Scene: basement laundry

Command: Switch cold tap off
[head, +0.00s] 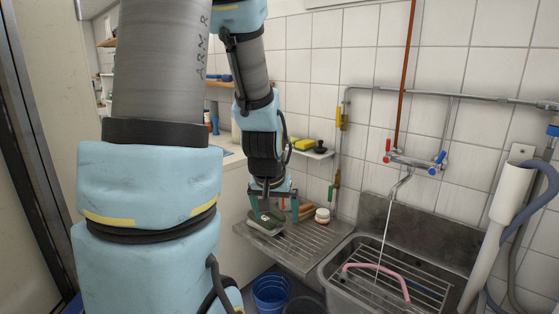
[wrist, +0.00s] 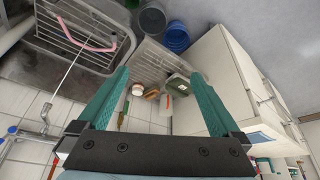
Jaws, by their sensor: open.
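A wall tap (head: 412,161) with a red handle (head: 387,150) on the left and a blue handle (head: 437,162) on the right is mounted above the sink. A thin water stream (head: 384,235) runs from its spout into the metal sink (head: 335,268). My gripper (head: 280,208) is above the drainboard, left of and lower than the tap, apart from it. Its teal fingers are spread and empty in the wrist view (wrist: 160,73). The tap (wrist: 38,133), its blue handle (wrist: 12,130) and the stream (wrist: 62,75) also show at the wrist view's left.
The drainboard (head: 300,252) holds a green-grey item (head: 264,222), brushes and a white-lidded jar (head: 322,215). A small shelf (head: 314,153) carries a yellow sponge. A pink hose (head: 385,268) lies over the sink rack. A white pipe (head: 505,197) stands right; a blue bucket (head: 271,292) is below.

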